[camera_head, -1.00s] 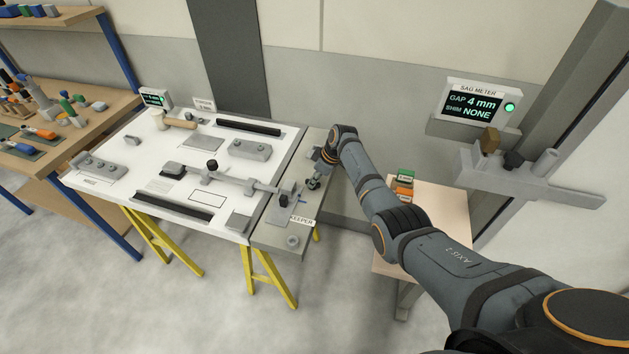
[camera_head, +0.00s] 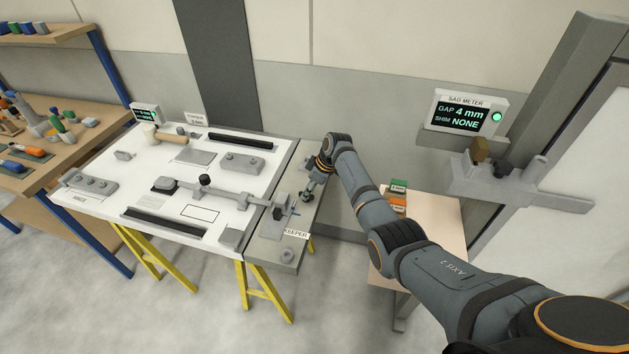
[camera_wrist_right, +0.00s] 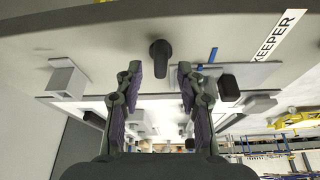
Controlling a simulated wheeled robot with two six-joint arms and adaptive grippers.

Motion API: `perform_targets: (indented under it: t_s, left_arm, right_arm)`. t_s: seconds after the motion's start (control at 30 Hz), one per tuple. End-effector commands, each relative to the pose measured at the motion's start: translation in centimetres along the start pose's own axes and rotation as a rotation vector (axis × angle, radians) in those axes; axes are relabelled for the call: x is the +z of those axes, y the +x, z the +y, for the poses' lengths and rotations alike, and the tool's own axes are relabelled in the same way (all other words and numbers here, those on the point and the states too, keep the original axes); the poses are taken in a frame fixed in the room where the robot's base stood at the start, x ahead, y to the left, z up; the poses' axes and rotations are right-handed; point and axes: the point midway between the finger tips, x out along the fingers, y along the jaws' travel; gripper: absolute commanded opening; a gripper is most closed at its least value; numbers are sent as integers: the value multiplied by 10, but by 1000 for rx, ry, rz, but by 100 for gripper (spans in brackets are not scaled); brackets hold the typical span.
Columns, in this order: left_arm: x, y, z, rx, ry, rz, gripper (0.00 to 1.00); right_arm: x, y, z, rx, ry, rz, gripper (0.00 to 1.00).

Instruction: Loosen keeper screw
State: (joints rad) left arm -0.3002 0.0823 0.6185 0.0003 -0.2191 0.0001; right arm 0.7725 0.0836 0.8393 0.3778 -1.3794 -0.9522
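The keeper (camera_head: 280,212) is a small grey fixture on the grey end plate (camera_head: 262,250) of the white panel table, beside a KEEPER label (camera_head: 296,233). A thin blue piece sticks out of it. In the wrist view the KEEPER label (camera_wrist_right: 277,36) is at upper right. A dark round-ended knob (camera_wrist_right: 160,52) shows between and beyond my fingertips; I cannot tell whether it is the keeper screw. My right gripper (camera_head: 306,197) is just right of the keeper. My left gripper is out of view.
The white panel table (camera_head: 180,225) carries a long grey bar, black rails and small blocks. A sag meter (camera_head: 465,112) reads GAP 4 mm, SHIM NONE. A small wooden table (camera_head: 430,225) holds coloured blocks (camera_head: 398,192). A tool bench (camera_head: 50,170) stands at left.

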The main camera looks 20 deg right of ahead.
Motion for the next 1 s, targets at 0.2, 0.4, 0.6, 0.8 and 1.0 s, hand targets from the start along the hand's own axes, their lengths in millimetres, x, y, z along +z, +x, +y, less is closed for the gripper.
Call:
perform_targets:
  t_s: [0.2,0.4,0.6,0.8,1.0]
  left_arm:
    - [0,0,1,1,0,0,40]
    - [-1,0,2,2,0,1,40]
    - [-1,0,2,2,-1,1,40]
    - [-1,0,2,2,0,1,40]
    - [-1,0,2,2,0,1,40]
  right_arm:
    - [1,-54,1,6,-1,0,39]
    - [1,-91,1,3,1,-1,39]
    - [0,-103,-1,-1,0,-1,39]
    - [0,-103,-1,-1,0,-1,39]
    - [0,-103,0,0,0,-1,39]
